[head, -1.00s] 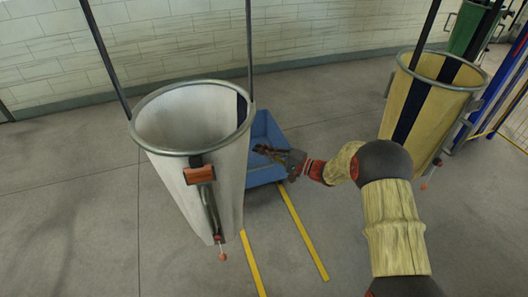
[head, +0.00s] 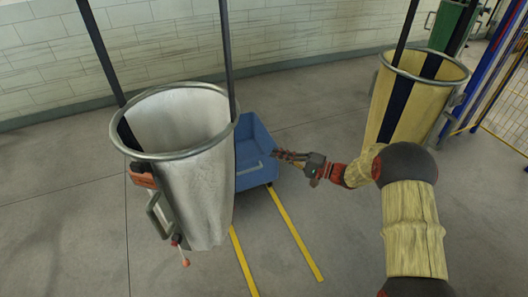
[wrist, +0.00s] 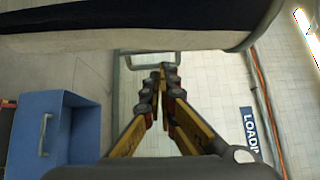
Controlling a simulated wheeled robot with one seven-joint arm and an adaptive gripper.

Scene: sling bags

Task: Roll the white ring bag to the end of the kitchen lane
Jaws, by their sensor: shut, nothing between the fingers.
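The white ring bag (head: 200,190) hangs from dark straps at left of centre in the head view, its metal ring (head: 115,140) open at the top. An orange-red block, a grey handle and an orange-tipped cord are on its left side. My gripper (head: 275,153) is shut and empty, to the right of the bag and apart from it in the picture, in front of the blue cart. The shut fingers also show in the wrist view (wrist: 160,78). A pale bag-like edge with a dark band (wrist: 120,40) crosses the top there; I cannot tell which bag it is.
A blue cart (head: 252,175) stands behind the white bag, with two yellow floor lines (head: 297,235) in front. A yellow bag with dark stripes (head: 405,105) hangs at right, a green one (head: 452,28) behind it. A blue frame with yellow mesh (head: 495,85) stands far right.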

